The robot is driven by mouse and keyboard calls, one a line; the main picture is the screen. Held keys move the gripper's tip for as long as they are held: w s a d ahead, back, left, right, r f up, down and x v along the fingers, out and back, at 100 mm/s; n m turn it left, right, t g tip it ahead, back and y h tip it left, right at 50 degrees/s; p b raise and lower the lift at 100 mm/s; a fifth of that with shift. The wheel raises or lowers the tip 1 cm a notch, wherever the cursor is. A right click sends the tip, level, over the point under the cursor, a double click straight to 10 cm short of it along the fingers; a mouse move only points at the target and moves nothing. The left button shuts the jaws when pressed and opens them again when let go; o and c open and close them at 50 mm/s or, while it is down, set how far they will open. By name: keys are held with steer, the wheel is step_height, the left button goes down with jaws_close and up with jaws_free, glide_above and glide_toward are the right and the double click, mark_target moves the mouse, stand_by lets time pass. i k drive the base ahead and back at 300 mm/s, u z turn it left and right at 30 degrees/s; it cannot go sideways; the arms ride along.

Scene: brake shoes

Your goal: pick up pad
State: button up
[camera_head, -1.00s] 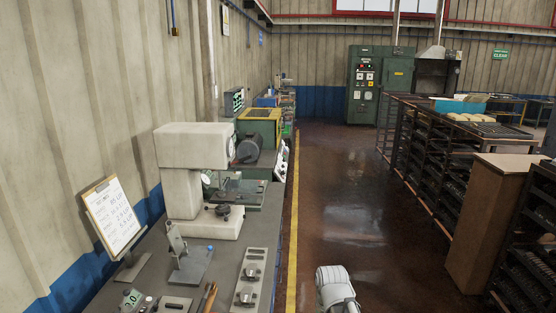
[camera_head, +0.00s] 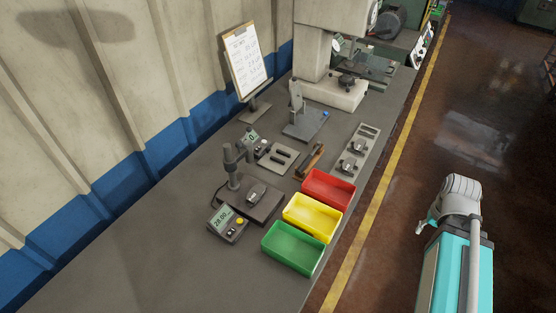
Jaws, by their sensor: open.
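One small dark pad-like piece (camera_head: 257,196) lies on the base of the gauge stand (camera_head: 238,180), left of the coloured bins. Two more small pieces, (camera_head: 345,165) and (camera_head: 357,146), sit on a grey plate (camera_head: 366,143) near the bench's right edge. They are too small to tell whether they are pads. My gripper is not in view; only a white arm link and my turquoise body show at the lower right, over the floor.
Red (camera_head: 328,189), yellow (camera_head: 312,217) and green (camera_head: 293,248) bins stand along the bench's front edge, apparently empty. A digital readout (camera_head: 228,225), clipboard (camera_head: 246,57) and white machine (camera_head: 330,60) stand around. The near left bench top (camera_head: 160,250) is clear.

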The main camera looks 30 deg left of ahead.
mark_target(256, 192)
steer(key=u, duration=1.55)
